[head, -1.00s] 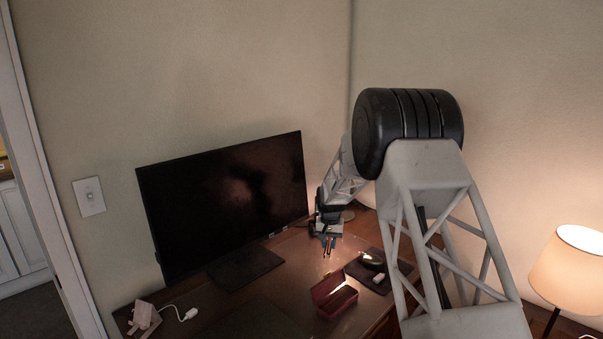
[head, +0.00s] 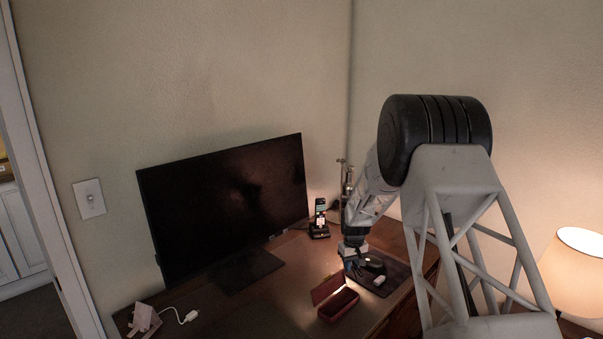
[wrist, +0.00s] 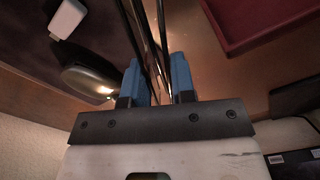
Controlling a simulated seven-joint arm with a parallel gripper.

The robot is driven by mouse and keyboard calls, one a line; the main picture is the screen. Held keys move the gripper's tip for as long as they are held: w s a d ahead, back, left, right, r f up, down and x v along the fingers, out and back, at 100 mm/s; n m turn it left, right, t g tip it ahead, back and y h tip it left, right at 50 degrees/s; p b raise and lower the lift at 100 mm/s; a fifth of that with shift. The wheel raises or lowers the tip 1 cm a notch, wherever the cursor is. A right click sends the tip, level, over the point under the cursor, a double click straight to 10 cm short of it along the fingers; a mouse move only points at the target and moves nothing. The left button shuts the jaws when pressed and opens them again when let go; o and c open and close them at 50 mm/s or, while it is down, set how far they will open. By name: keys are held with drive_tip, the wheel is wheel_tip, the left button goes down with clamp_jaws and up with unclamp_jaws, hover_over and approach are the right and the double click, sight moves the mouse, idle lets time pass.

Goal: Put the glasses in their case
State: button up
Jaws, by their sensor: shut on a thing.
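My gripper (wrist: 158,75) shows two blue fingers in the wrist view, shut on thin dark bars of the glasses (wrist: 157,32). The glasses extend beyond the fingers to the picture's top edge; their far part is out of view. In the head view my gripper (head: 353,268) is above the desk, by the dark mat and right of the case, and the glasses are too small to make out. The dark red glasses case (head: 338,306) lies open on the desk, with its lid raised on the left. Part of it shows at the upper right of the wrist view (wrist: 270,42).
A dark mat (head: 397,272) carries a black mouse (wrist: 90,84) and a white block (wrist: 68,19), right of the case. A monitor (head: 225,205) stands behind left, and a phone on a stand (head: 320,220) behind. A lamp (head: 578,270) is at far right.

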idle(0.7)
drive_tip(key=s+d+f+m, duration=0.1)
drive_tip(key=s+d, duration=0.1)
drive_tip(key=d, duration=0.4)
drive_tip(key=s+d+f+m, duration=0.1)
drive_tip(key=d, duration=0.5)
drive_tip(key=s+d+f, duration=0.1)
drive_tip(key=s+d, duration=0.1)
drive_tip(key=d, duration=0.4)
drive_tip(key=shift+s+d+m, duration=0.2)
drive_tip(key=shift+s+m, duration=0.15)
drive_tip(key=shift+m, duration=0.05)
drive_tip(key=s+d+f+m, duration=0.3)
drive_tip(key=s+d+f, duration=0.1)
drive_tip(key=s+d, duration=0.95)
drive_tip(key=s+d+f+m, duration=0.35)
drive_tip(key=s+d, duration=0.75)
drive_tip(key=d, duration=0.5)
drive_tip(key=s+d+f+m, duration=0.1)
drive_tip(key=s+d, duration=0.3)
drive_tip(key=s, duration=0.4)
drive_tip(key=s+d+f+m, duration=0.2)
drive_tip(key=s+d+f, duration=0.1)
drive_tip(key=s, duration=0.6)
drive_tip(key=shift+d, duration=0.5)
